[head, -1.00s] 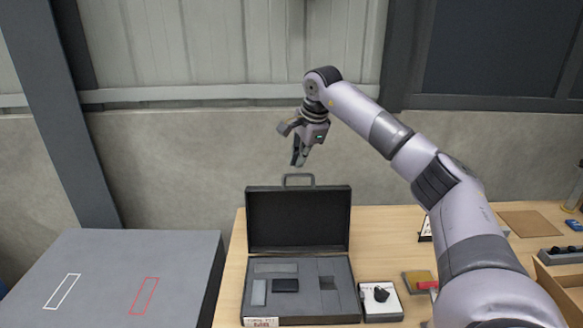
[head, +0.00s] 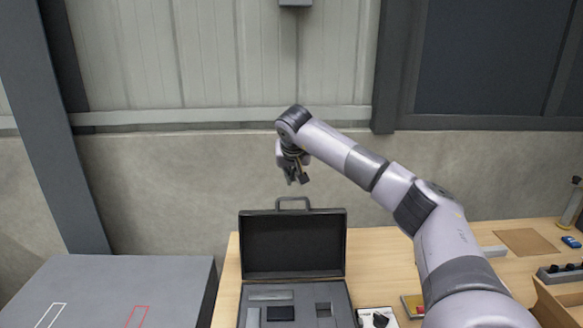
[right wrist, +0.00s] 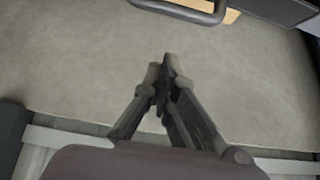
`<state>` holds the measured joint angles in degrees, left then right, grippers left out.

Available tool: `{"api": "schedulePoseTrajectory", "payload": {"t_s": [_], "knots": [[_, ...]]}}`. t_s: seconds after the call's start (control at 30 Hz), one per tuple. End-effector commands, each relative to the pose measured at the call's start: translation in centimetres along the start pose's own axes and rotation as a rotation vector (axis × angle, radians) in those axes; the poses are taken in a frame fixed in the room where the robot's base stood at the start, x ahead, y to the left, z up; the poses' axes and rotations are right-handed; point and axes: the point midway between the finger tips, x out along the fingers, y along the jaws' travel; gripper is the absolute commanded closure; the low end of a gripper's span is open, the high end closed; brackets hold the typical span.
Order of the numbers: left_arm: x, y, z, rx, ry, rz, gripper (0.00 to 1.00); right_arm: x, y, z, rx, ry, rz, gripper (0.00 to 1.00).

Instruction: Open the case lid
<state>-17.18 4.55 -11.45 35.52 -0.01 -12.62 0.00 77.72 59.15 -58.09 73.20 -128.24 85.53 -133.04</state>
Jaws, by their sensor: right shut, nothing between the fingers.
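The black case (head: 342,300) stands on the wooden table. Its lid (head: 293,245) is raised and stands about upright at the back, with the dark inside facing me. The handle (head: 293,200) is on the lid's top edge. My right gripper (head: 297,182) is above the handle in the head view, apart from it. In the right wrist view the fingers (right wrist: 168,62) are together with nothing between them, and the handle (right wrist: 185,10) shows at the top edge, clear of them. My left gripper is not in view.
The grey foam inside the case holds a black block (head: 280,313). A white box with a black knob (head: 378,320) stands right of the case. A grey platform (head: 110,280) with white and red outlines is at left. A wooden tray (head: 560,300) is at right. The wall is behind.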

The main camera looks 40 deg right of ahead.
Motion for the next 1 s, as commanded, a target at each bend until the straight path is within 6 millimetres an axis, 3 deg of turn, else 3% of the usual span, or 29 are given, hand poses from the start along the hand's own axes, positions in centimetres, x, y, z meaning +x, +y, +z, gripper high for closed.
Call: {"api": "schedulePoseTrajectory", "payload": {"t_s": [0.23, 0.6, 1.0], "knots": [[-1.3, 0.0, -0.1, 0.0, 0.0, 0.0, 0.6, 4.4, -0.1, 0.0, 0.0, -0.002, 0.001, 1.0], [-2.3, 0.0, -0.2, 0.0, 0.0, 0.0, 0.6, 2.0, 0.0, 2.6, -0.001, 0.0, -0.001, 1.0], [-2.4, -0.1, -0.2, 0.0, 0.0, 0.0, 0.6, 1.7, 0.0, 3.2, 0.001, -0.001, -0.002, 1.0]]}}
